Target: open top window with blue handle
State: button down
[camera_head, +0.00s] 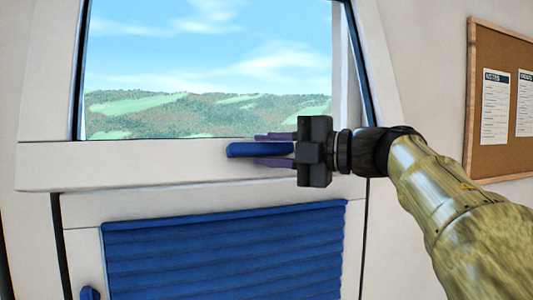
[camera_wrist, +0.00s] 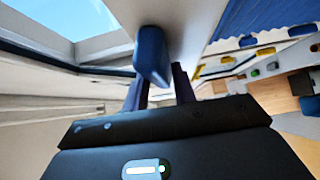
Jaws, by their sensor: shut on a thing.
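The top window (camera_head: 210,70) has a white frame with a wide lower rail (camera_head: 120,165) and shows sky and green hills. A blue handle (camera_head: 250,149) sits on that lower rail near its right part. My gripper (camera_head: 272,149) comes from the right and is shut on the blue handle, with one dark finger above it and one below. In the wrist view the blue handle (camera_wrist: 151,56) stands between the two dark fingers. The far ends of the fingers are partly hidden behind the handle there.
Below the window is a panel with a blue slatted blind (camera_head: 225,250) and a small blue handle (camera_head: 90,293) at its lower left. A cork board (camera_head: 503,100) with papers hangs on the right wall. The wrist view shows several blurred coloured objects at the right.

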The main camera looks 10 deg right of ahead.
jog(key=shift+s+r, duration=0.15)
jog(key=shift+r, duration=0.4)
jog(key=c, duration=1.3)
grip_release()
jog(key=shift+f, duration=0.1)
jog(key=shift+w, duration=0.2)
jog(key=shift+a+f, duration=0.1)
jog(key=shift+f, duration=0.05)
